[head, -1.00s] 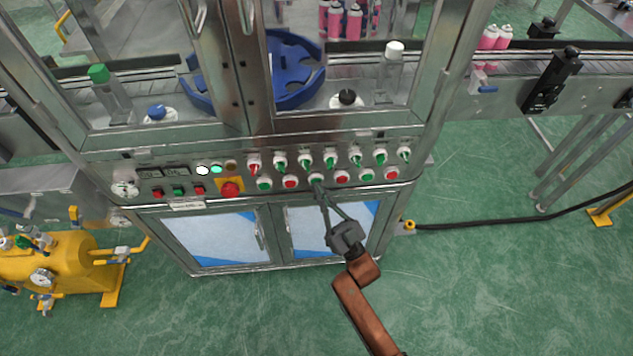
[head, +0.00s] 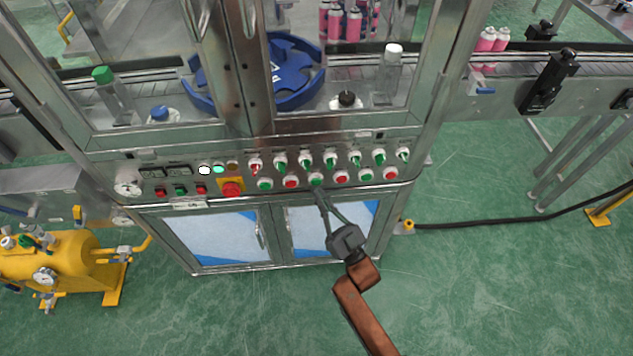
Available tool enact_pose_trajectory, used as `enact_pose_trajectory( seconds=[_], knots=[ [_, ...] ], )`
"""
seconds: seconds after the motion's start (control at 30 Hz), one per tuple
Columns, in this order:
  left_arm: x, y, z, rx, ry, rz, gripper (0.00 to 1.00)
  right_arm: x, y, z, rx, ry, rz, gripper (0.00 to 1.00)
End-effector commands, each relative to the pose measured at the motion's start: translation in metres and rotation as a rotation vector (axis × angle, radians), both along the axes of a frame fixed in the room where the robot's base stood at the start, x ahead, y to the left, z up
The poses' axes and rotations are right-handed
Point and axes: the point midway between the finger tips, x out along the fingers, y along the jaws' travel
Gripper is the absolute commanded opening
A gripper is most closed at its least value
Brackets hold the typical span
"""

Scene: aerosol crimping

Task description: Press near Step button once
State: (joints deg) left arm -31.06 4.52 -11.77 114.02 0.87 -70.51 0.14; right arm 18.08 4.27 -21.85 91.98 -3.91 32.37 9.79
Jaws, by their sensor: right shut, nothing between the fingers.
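The control panel (head: 225,200) of the machine carries a lower row of round green and red push buttons. No label is readable, so I cannot tell which one is the Step button. My right gripper (head: 321,194) is shut and empty. Its fingertips are just below a green button (head: 317,179), third from the left in that row, which shows clear above them. Whether a small gap separates them in depth is hard to tell. My left gripper is not in view.
A row of selector switches (head: 330,160) sits above the buttons. A red emergency button (head: 231,189) on a yellow plate is to the left. Cabinet doors (head: 225,235) lie below. A yellow tank (head: 50,262) stands at the lower left. The floor at lower right is mostly clear.

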Motion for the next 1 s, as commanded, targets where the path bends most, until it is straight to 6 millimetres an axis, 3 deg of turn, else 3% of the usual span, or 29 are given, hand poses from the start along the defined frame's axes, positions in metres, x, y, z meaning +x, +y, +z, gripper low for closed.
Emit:
enact_pose_trajectory(
  seconds=[0.53, 1.0],
  knots=[
    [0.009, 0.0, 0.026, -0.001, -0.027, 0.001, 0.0, -0.045, -0.002, 0.002, 0.0, -0.001, -0.001, 0.0],
    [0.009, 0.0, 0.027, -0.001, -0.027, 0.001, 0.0, -0.05, -0.002, 0.0, 0.0, 0.0, 0.0, 0.0]
  ],
)
